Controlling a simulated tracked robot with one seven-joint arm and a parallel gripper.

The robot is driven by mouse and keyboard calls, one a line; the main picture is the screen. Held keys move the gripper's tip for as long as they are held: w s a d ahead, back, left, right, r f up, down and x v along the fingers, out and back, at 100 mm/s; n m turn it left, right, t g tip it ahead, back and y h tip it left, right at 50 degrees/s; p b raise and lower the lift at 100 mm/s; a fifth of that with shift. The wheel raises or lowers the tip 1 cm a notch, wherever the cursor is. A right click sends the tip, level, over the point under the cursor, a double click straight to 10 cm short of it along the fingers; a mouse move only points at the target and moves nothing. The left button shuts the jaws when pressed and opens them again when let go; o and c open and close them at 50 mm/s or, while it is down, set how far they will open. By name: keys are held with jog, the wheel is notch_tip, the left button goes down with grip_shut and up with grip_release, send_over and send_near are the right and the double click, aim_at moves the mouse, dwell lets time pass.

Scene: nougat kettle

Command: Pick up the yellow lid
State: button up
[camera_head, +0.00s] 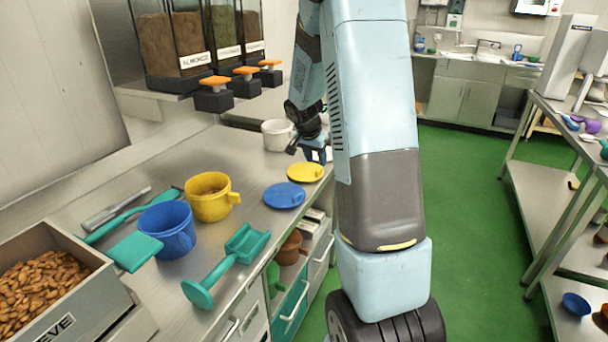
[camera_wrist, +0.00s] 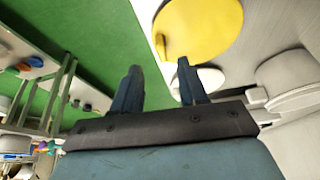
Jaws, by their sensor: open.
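The yellow lid (camera_head: 305,172) lies flat on the steel counter (camera_head: 245,250) near its front edge, just behind a blue lid (camera_head: 284,195). In the wrist view the yellow lid (camera_wrist: 198,28) shows beyond my fingertips, with a raised yellow grip on it. My gripper (camera_head: 315,155) is beside and above the lid's far side in the head view. In the wrist view my gripper (camera_wrist: 160,72) is open, with nothing between its fingers. A white lid (camera_wrist: 200,82) shows behind the right finger. I cannot tell the exact height of my gripper above the counter.
A white pot (camera_head: 277,134) stands behind my gripper. A yellow mug (camera_head: 211,197), a blue mug (camera_head: 168,229) and a teal scoop (camera_head: 230,265) stand or lie on the near counter. Dispensers with orange knobs (camera_head: 215,81) hang above the back. Green floor (camera_head: 470,200) is clear at right.

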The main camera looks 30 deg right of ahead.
aim_at(318, 170)
jog(key=shift+a+x, duration=0.1)
jog(key=shift+x, duration=1.25)
jog(key=shift+a+x, duration=0.15)
jog(key=shift+x, duration=1.25)
jog(key=shift+f, duration=0.1)
grip_shut()
